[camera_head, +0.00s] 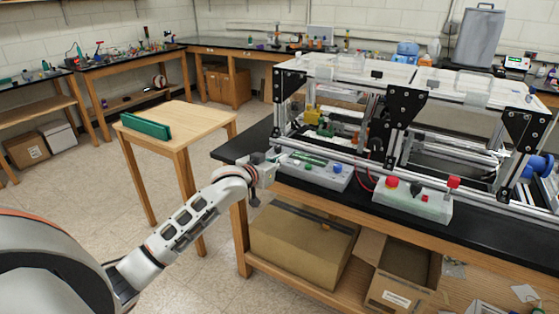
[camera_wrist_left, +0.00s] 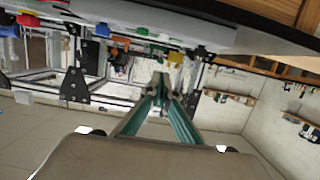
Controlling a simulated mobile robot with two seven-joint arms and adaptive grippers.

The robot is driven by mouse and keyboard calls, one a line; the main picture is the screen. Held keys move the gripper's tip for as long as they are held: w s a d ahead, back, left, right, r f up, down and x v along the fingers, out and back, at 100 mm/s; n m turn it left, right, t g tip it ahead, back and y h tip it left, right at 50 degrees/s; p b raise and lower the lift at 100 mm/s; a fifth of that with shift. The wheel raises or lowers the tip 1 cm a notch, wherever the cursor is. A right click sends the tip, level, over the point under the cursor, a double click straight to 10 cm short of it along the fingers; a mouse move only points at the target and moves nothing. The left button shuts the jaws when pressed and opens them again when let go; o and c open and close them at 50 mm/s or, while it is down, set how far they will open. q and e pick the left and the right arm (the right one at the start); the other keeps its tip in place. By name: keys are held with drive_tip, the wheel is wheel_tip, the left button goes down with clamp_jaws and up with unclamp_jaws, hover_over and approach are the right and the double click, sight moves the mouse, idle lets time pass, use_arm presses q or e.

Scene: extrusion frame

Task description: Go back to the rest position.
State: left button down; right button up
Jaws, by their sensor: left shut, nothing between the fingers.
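My left gripper (camera_head: 277,157) is at the front left edge of the black bench, just in front of the extrusion frame (camera_head: 405,105). Its arm reaches in from the lower left. In the left wrist view the two fingers (camera_wrist_left: 161,82) come together at their tips, shut with nothing between them. That view is turned over, with the bench edge along the top and the frame on the left. My right gripper is in neither view.
A grey box with buttons (camera_head: 318,170) and a box with red knobs (camera_head: 412,200) sit at the bench's front. A small wooden table (camera_head: 195,118) carries a green block (camera_head: 146,126). Cardboard boxes (camera_head: 300,245) fill the shelf below. Floor left of the bench is open.

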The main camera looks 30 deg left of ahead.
use_arm(q)
drive_tip(key=shift+s+r, duration=0.1)
drive_tip(key=shift+s, duration=0.05)
idle(0.4)
drive_tip(key=s+d+f+m+g+h, duration=0.1)
drive_tip(key=s+d+f+g, duration=0.1)
drive_tip(key=s+d+f, duration=0.65)
drive_tip(key=s+d+f+m+g+h, duration=0.1)
drive_tip(key=s+d+f+m, duration=0.15)
drive_tip(key=s+f, duration=0.95)
drive_tip(key=s+d+f+g, duration=0.1)
drive_tip(key=s+d+f, duration=0.3)
drive_tip(key=s, duration=0.5)
drive_tip(key=s+d+f+g, duration=0.1)
drive_tip(key=s+d+f, duration=0.3)
drive_tip(key=s+f, duration=0.5)
drive_tip(key=shift+w+m, duration=0.1)
drive_tip(key=shift+m, duration=0.15)
